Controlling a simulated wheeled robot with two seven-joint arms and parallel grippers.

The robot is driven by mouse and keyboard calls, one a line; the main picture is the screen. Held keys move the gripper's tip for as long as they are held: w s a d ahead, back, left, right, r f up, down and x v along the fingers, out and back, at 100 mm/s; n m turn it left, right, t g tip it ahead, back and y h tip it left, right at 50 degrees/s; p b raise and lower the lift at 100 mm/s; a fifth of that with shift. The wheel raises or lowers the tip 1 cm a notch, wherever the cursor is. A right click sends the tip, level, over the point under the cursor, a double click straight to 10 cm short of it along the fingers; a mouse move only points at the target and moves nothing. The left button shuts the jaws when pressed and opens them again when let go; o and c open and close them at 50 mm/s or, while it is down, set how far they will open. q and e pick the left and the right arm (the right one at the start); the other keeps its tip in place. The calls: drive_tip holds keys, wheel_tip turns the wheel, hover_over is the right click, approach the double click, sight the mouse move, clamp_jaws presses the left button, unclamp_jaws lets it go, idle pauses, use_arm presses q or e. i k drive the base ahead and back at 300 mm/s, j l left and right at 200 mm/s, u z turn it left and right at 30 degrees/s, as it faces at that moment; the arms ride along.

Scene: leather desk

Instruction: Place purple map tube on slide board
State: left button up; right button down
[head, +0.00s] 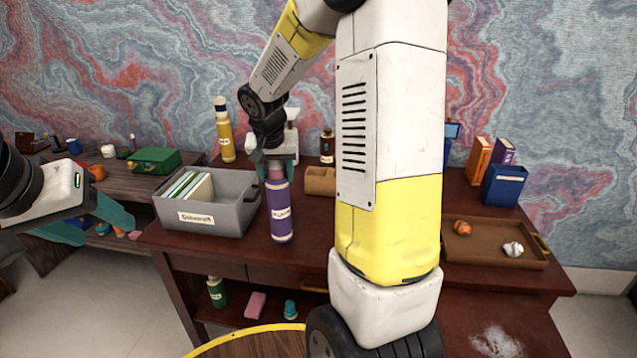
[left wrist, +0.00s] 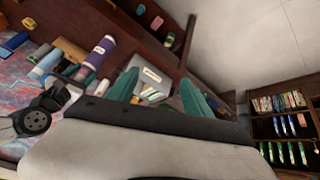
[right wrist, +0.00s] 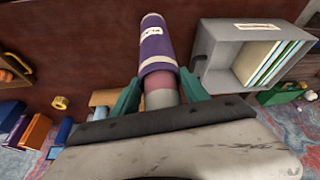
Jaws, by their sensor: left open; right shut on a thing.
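The purple map tube (head: 281,212) is upright at the left front of the dark red desk (head: 215,250), just right of the grey file box. My right gripper (head: 277,168) is shut on its upper end from above; the right wrist view shows the tube (right wrist: 157,48) between the teal fingers (right wrist: 160,88). I cannot tell whether its base touches the desk. My left gripper (head: 105,226) is open and empty, off the desk's left side. I cannot make out a slide board; my right arm hides the desk's middle.
The grey file box (head: 232,216) holds folders close left of the tube. A yellow bottle (head: 225,135) stands behind it. A brown tray (head: 490,250) with two crumpled balls lies at right, with books (head: 478,160) and a blue box (head: 504,186) behind.

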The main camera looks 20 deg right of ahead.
sight(496, 337)
drive_tip(key=z, duration=1)
drive_tip(key=k+l+z, duration=0.2)
drive_tip(key=k, duration=0.4)
drive_tip(key=j, duration=0.1)
